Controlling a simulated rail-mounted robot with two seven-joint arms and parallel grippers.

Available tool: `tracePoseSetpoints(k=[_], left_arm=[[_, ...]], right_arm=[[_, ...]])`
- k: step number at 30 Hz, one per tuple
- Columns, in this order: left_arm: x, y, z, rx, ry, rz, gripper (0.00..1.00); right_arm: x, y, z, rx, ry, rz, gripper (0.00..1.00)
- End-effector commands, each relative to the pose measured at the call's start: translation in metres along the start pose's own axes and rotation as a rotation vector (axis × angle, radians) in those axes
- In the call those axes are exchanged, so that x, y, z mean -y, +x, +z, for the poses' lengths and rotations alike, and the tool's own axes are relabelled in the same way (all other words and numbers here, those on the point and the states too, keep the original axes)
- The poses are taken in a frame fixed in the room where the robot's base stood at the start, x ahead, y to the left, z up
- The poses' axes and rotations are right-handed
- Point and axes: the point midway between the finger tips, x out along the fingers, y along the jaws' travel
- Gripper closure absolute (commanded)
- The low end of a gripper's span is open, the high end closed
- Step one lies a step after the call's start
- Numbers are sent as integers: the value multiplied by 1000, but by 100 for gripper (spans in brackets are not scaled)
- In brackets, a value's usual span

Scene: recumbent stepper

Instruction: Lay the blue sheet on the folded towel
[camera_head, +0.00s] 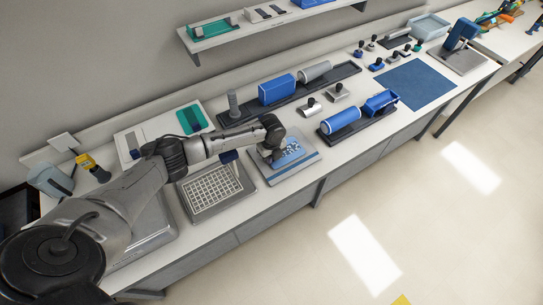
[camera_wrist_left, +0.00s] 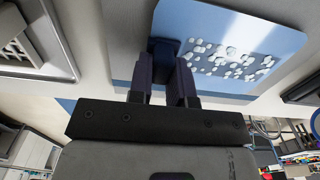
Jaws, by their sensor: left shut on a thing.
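The blue sheet (camera_head: 291,147) is light blue with white marks. In the left wrist view the sheet (camera_wrist_left: 240,35) shows many small white blobs and a dark blue block at its near edge. My left gripper (camera_head: 275,158) is shut on that block; in the wrist view its fingertips (camera_wrist_left: 168,72) sit either side of it. Beneath the sheet is a flat grey piece with a blue band, which looks like the folded towel (camera_head: 297,169). The sheet is over it, and I cannot tell whether they touch. My gripper and wrist hide part of the sheet. My right gripper is not in view.
A grey tray with a white grid (camera_head: 211,190) lies left of the towel. Another dark tray (camera_head: 340,75) stands behind. A dark blue mat (camera_head: 415,85) lies further right. The bench front edge is close.

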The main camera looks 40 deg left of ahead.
Motion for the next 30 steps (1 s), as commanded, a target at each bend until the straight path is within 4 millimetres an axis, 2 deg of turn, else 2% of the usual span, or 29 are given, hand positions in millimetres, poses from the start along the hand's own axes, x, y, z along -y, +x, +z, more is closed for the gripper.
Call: tracePoseSetpoints(k=[26, 27, 30], left_arm=[[0, 6, 0, 0, 0, 0, 100], [0, 6, 0, 0, 0, 0, 80], [0, 6, 0, 0, 0, 0, 70]], right_arm=[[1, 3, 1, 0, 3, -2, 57], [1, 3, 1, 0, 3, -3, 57], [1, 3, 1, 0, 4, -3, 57]])
